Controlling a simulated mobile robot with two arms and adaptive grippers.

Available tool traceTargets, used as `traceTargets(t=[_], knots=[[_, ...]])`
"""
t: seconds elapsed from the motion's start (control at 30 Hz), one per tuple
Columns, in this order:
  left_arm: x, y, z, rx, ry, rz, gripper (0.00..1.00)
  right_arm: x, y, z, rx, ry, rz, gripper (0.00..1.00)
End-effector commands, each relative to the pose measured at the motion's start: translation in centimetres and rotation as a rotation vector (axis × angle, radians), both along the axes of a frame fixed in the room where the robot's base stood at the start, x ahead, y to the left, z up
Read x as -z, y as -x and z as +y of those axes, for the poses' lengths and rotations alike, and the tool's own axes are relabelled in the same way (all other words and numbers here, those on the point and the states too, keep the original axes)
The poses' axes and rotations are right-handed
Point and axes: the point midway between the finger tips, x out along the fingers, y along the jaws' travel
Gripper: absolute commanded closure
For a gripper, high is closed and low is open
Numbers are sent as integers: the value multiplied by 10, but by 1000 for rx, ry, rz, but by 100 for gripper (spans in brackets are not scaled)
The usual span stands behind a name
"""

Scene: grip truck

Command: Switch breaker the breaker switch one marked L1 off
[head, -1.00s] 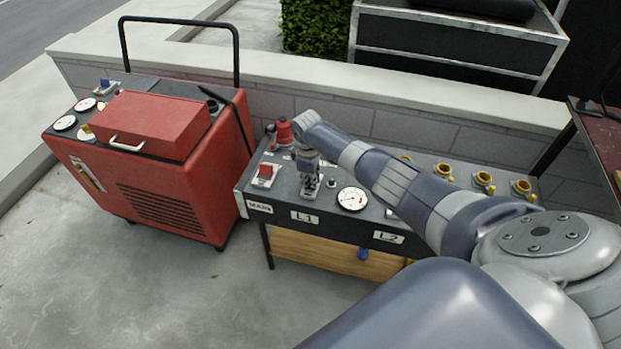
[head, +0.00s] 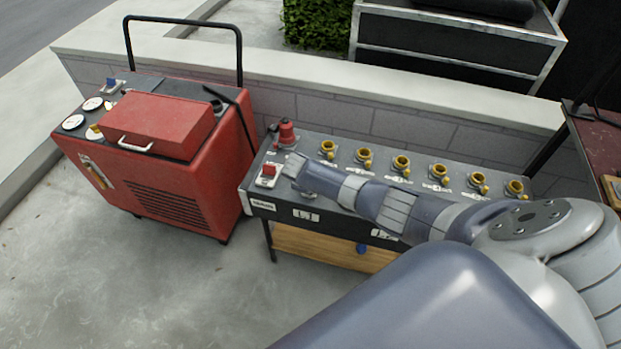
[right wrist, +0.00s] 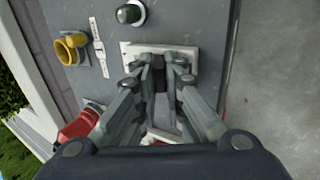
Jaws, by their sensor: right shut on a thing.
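The breaker panel (head: 262,208) has a white L1 label (head: 306,215) on its front edge. Above that label my right arm hides most of the L1 breaker. In the right wrist view the breaker's white base plate (right wrist: 135,47) lies under my fingertips. My right gripper (right wrist: 163,72) reaches down to it, its fingers close together on the dark switch lever. The lever is mostly hidden between them, so I cannot tell its position clearly. My left gripper is in neither view.
A red main switch (head: 269,170) and a red knob (head: 287,133) sit at the panel's left end. Several yellow sockets (head: 401,163) line its back. A red generator (head: 165,185) stands to the left, and a low wall (head: 330,115) runs behind.

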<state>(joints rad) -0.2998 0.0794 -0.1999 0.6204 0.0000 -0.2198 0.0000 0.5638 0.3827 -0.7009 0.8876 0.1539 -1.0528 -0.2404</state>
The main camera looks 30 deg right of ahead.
Motion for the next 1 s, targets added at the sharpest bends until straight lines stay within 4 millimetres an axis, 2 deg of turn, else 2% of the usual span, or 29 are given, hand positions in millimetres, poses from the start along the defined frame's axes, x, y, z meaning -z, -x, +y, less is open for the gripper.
traceTargets(t=[0.3,0.33,0.4,0.8,1.0], knots=[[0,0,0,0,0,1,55,1,0,1,-1,3,-3,100],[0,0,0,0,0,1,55,1,0,1,-1,3,-3,86],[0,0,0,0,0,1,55,1,0,1,-1,3,-3,70],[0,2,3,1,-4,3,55,1,1,1,-1,2,-1,70],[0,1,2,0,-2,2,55,-7,3,5,-2,0,-3,70]])
